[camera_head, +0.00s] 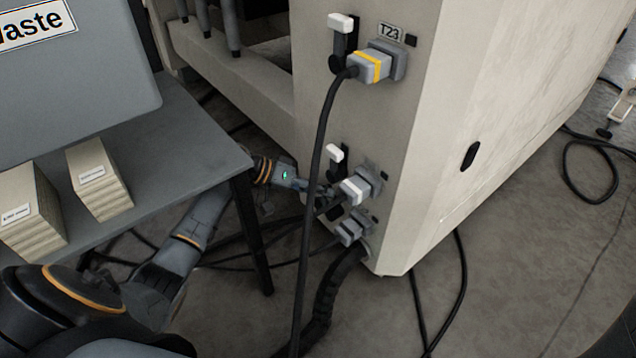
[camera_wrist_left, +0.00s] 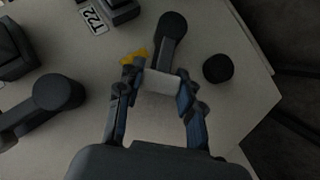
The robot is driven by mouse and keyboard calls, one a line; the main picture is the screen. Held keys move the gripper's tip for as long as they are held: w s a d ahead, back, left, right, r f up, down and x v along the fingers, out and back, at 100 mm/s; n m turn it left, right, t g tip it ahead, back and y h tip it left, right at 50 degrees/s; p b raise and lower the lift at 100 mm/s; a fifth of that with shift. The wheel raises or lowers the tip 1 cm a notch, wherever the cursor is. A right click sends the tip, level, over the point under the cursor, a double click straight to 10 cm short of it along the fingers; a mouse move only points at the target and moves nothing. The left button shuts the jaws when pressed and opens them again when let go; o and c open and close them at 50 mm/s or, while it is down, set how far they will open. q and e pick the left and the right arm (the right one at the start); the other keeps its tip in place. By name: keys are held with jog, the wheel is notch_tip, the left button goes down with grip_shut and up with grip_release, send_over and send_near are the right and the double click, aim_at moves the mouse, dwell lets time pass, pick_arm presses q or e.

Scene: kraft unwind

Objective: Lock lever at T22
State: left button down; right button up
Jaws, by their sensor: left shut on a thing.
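In the left wrist view, the T22 label (camera_wrist_left: 95,18) is at the top left beside a dark fitting. A dark lever (camera_wrist_left: 171,45) with a white block-shaped handle (camera_wrist_left: 163,88) is near it. My left gripper (camera_wrist_left: 160,92) is shut on this white handle, one finger on each side. In the head view, my left gripper (camera_head: 322,201) is low at the panel, next to the lower grey connectors. The held handle is hidden or too small to make out there. My right gripper is not in view.
Above are the T23 label (camera_head: 391,33), a yellow-banded plug (camera_head: 370,67) and a white-tipped lever (camera_head: 340,23). Another white-tipped lever (camera_head: 335,154) is lower. A black cable (camera_head: 315,170) hangs in front of the panel. A grey table (camera_head: 190,150) stands left, close to my arm.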

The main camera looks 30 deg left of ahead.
pick_arm(q)
jog(key=c, duration=0.8)
grip_release()
jog(key=shift+c, duration=0.2)
jog(key=shift+a, duration=0.1)
jog(key=shift+s+a+r, duration=0.15)
jog(key=shift+s+a, duration=0.1)
jog(key=s+a, duration=0.6)
jog(key=a, duration=0.4)
jog(key=shift+s+a, duration=0.15)
jog(key=shift+s, duration=0.2)
jog(key=shift+r, duration=0.1)
